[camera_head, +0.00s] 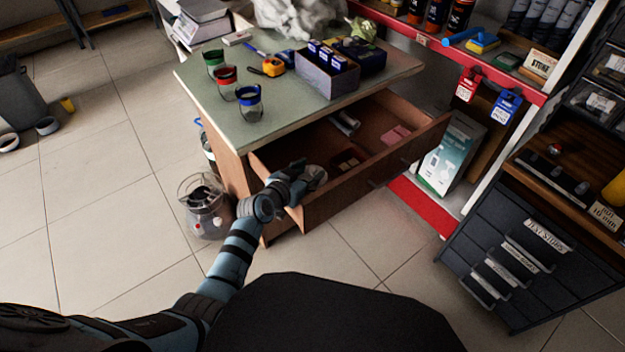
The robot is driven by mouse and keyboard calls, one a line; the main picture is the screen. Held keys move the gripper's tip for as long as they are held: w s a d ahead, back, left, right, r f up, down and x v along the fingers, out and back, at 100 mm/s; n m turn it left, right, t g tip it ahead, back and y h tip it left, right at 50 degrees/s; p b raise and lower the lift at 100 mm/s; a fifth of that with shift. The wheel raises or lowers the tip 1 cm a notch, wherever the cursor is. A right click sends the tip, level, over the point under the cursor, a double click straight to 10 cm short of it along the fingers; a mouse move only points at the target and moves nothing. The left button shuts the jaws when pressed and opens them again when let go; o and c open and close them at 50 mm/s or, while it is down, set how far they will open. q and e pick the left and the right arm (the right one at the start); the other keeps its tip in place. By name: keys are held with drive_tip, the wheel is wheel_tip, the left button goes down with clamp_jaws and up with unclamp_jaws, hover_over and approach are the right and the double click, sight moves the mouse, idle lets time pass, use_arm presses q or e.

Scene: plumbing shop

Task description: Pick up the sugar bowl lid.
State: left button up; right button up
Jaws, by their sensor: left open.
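My left arm reaches in from the lower left to the open drawer (330,212) of the workbench. My left gripper (302,174) is open at the near left corner of this drawer, over its front edge. A small pale rounded thing (316,177) lies in the drawer right beside the fingers. It may be the sugar bowl lid, but the gripper partly hides it and I cannot tell for sure. I cannot tell whether the fingers touch it. My right gripper is not in view.
The drawer also holds pink blocks (397,134), a brown box (348,160) and a grey cylinder (347,120). The green benchtop (300,108) above carries several jars, a tape measure (273,67) and a divided box (327,72). A glass jug (204,205) stands on the floor left of the drawer.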

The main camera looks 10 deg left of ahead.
use_arm(q)
drive_tip(key=shift+s+r, duration=0.1)
clamp_jaws()
